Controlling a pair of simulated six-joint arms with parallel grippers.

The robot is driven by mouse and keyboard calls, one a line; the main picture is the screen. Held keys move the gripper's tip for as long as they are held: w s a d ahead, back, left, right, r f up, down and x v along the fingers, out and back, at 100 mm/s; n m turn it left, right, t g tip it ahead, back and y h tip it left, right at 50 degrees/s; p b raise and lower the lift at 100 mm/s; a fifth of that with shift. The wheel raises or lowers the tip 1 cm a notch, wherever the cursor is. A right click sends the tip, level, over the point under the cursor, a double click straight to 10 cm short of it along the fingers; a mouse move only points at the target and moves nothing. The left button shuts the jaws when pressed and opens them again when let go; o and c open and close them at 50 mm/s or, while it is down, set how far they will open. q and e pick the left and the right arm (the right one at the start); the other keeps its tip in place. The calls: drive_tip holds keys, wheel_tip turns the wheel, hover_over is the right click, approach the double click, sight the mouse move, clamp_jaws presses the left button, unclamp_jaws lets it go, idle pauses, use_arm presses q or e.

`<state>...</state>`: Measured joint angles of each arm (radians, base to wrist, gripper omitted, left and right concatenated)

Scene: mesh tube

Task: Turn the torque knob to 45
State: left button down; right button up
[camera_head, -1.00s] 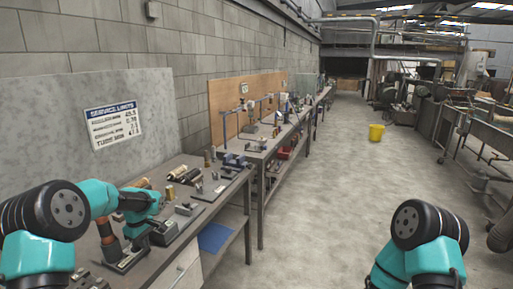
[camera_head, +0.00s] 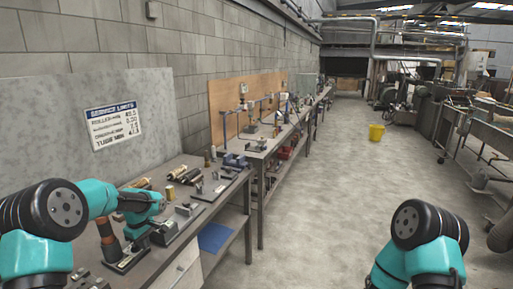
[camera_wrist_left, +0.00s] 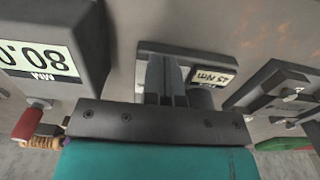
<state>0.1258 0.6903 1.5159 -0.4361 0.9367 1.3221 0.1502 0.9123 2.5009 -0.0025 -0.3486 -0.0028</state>
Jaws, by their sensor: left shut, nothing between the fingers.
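My left gripper (camera_wrist_left: 166,82) is shut and empty in the left wrist view. Its fingers reach over a grey device (camera_wrist_left: 150,47) with a small label (camera_wrist_left: 212,76) that reads "45 Nm" upside down. A dark rounded part beside the fingers, below the label, may be the torque knob; the fingers hide much of it, and I cannot tell whether they touch it. In the head view my left gripper (camera_head: 158,232) is small and dark at a grey unit (camera_head: 180,226) on the near bench. My right gripper is out of view.
In the left wrist view a box with an "80.0 mm" display (camera_wrist_left: 38,60) stands at left, with a red-handled part (camera_wrist_left: 33,120) below it. A dark fixture (camera_wrist_left: 275,90) is at right. In the head view, an orange-handled tool (camera_head: 108,236) stands nearby and a service limits sign (camera_head: 114,124) hangs behind.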

use_arm(q)
drive_tip(key=shift+r, duration=0.1)
drive_tip(key=shift+r, duration=2.95)
